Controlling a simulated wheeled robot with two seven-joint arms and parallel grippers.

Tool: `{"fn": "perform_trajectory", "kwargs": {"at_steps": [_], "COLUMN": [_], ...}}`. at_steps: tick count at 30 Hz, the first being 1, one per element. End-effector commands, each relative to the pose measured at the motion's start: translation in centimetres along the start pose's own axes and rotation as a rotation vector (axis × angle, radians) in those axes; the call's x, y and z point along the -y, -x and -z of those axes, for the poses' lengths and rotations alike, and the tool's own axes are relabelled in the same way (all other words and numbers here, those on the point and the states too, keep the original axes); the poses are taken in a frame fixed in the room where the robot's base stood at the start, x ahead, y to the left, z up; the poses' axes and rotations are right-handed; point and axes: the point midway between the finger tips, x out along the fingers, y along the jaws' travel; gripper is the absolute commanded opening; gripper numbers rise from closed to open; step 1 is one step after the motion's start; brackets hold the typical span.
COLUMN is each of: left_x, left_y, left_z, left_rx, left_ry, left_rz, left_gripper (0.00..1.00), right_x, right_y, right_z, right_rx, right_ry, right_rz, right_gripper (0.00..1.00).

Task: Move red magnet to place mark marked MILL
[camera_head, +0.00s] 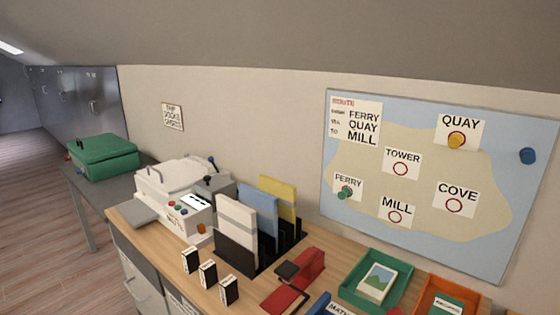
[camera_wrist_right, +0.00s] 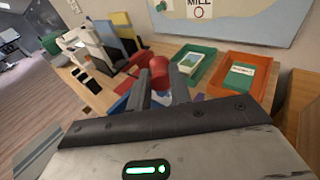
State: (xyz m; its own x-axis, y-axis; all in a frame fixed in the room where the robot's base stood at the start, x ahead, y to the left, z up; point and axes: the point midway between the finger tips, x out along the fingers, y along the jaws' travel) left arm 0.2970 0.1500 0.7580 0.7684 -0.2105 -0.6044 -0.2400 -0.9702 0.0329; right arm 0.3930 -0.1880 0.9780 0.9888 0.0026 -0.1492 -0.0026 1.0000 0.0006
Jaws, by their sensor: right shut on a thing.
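The red magnet (camera_wrist_right: 159,70) is a rounded red piece between the fingertips of my right gripper (camera_wrist_right: 162,80), which is shut on it in the right wrist view. The gripper holds it above the desk, in front of the map board and apart from it. The MILL place mark (camera_head: 395,216) is a white label with an empty red ring, low on the map board (camera_head: 420,128). It also shows at the top of the right wrist view (camera_wrist_right: 199,9). My left gripper is not in view.
A yellow magnet (camera_head: 456,141) is on QUAY, a green magnet (camera_head: 344,194) at FERRY, a blue magnet (camera_head: 528,156) at the board's right. Below stand a green tray (camera_head: 398,262), an orange tray (camera_head: 425,291), a red punch (camera_head: 306,268) and a file rack (camera_head: 236,262).

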Motion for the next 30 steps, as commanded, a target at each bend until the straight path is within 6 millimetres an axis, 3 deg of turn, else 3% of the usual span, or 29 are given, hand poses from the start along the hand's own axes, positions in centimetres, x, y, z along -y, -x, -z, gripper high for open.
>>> {"fn": "perform_trajectory", "kwargs": {"at_steps": [30], "left_x": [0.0], "left_y": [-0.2], "left_z": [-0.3], "left_rx": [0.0], "left_ry": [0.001], "left_rz": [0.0], "left_gripper": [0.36], "right_x": [-2.5], "right_y": [2.9], "right_z": [0.4], "right_rx": [0.0], "right_ry": [-0.001], "right_rz": [0.003], "right_gripper": [0.08]}}
